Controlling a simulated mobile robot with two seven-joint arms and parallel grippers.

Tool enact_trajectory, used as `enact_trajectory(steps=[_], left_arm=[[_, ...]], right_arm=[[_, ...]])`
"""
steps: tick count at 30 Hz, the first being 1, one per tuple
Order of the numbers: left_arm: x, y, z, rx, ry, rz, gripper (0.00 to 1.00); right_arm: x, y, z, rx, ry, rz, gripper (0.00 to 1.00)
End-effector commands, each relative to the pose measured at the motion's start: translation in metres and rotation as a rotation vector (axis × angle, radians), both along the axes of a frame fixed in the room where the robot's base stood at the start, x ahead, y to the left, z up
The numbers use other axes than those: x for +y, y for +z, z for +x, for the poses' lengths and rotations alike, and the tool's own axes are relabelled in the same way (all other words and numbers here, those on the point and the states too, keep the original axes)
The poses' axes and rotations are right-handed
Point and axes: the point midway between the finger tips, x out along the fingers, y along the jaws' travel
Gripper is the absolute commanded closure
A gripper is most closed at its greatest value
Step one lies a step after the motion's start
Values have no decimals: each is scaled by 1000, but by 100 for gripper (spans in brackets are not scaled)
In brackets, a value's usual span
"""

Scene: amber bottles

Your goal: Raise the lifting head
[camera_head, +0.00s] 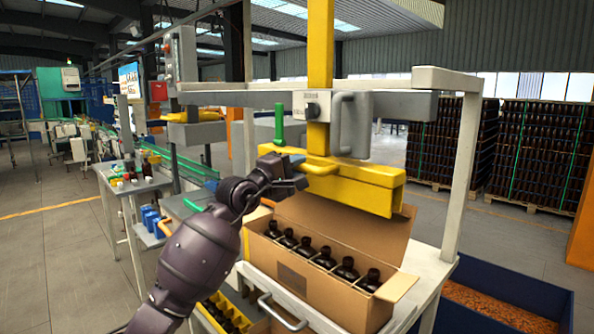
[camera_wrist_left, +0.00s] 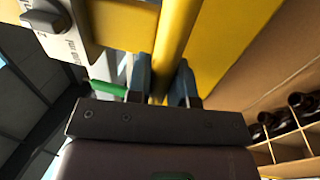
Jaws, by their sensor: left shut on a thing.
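The lifting head (camera_head: 350,190) is a yellow block on a yellow vertical column (camera_head: 320,45), in the middle of the head view. It hangs just above and behind an open carton (camera_head: 315,287) holding several dark bottles (camera_head: 321,257). My left gripper (camera_head: 296,164) is at the left end of the head, shut on its yellow handle bar. In the left wrist view the bar (camera_wrist_left: 174,45) runs between the two fingers (camera_wrist_left: 163,85). The head's far side is hidden. My right gripper is not in view.
A grey crossbeam carries a black knob (camera_head: 312,110), a green lever (camera_head: 279,122) and a grey loop handle (camera_head: 350,125). A white frame post (camera_head: 461,175) stands at the right. A blue bin (camera_head: 510,283) is at lower right. A side table (camera_head: 135,185) is at left.

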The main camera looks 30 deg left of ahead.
Motion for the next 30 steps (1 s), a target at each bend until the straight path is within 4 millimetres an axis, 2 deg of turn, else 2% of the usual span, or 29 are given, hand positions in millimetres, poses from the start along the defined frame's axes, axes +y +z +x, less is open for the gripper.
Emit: enact_trajectory(steps=[1,9,10,15,24,30], left_arm=[[0,5,-1,-9,0,-2,100],[1,8,-1,-13,1,-4,100],[1,8,-1,-14,1,-4,78],[1,7,-1,-13,1,-3,54],[1,4,-2,-8,1,-2,54],[9,-2,-22,-8,3,0,54]], right_arm=[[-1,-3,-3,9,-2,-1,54],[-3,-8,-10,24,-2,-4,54],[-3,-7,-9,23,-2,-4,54],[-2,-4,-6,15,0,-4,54],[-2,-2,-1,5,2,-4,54],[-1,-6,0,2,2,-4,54]])
